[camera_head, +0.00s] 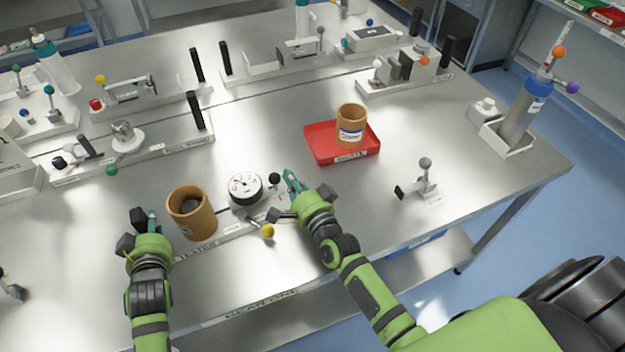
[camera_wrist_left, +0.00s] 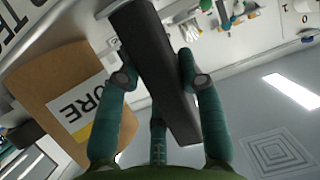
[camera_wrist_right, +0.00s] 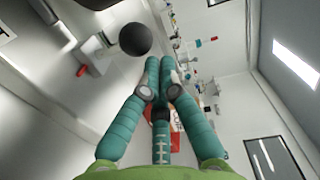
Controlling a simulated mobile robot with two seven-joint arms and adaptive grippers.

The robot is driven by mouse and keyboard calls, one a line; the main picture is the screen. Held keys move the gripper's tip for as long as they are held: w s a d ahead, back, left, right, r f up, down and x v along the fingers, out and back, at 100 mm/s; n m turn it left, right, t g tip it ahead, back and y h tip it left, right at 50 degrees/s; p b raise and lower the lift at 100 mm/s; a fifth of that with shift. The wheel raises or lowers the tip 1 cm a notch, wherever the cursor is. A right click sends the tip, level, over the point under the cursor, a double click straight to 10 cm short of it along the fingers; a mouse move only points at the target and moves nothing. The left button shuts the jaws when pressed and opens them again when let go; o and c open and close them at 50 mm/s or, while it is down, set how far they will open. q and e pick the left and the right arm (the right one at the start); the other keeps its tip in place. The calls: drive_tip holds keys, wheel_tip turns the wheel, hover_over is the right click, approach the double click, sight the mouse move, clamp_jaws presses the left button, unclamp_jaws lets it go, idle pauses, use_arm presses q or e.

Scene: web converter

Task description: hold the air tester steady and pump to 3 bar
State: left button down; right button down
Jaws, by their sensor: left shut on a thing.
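The air tester lies along the front of the table. It has a round white gauge (camera_head: 245,187) with a red needle, too small to read surely, a black ball knob (camera_head: 274,179) and a yellow ball (camera_head: 267,232). A black upright handle (camera_head: 138,216) is at its left end. My left gripper (camera_head: 143,228) is shut on this handle, which also shows between the fingers in the left wrist view (camera_wrist_left: 155,70). My right gripper (camera_head: 292,181) is just right of the black knob. Its fingers are closed together and empty; the knob (camera_wrist_right: 135,39) shows beside the fingertips.
A brown cup (camera_head: 192,213) stands between my left gripper and the gauge. Another brown cup (camera_head: 351,126) is in a red tray (camera_head: 322,152) behind. A small lever fixture (camera_head: 424,178) stands at right. Several similar fixtures fill the back. Bare table lies between tray and fixture.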

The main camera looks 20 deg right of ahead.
drive_tip(key=d, duration=0.3)
drive_tip(key=shift+s+r, duration=0.25)
drive_tip(key=shift+s+d, duration=0.45)
drive_tip(key=shift+s, duration=0.35)
drive_tip(key=s+d, duration=0.2)
drive_tip(key=s, duration=0.6)
drive_tip(key=w, duration=0.3)
drive_tip(key=w+a, duration=0.1)
drive_tip(key=w, duration=0.6)
drive_tip(key=shift+a+r, duration=0.15)
drive_tip(key=shift+a, duration=0.05)
drive_tip(key=a, duration=0.3)
drive_tip(key=shift+a+f, duration=0.15)
drive_tip(key=shift+f, duration=0.25)
drive_tip(key=shift+w+a, duration=0.1)
drive_tip(key=shift+a, duration=0.2)
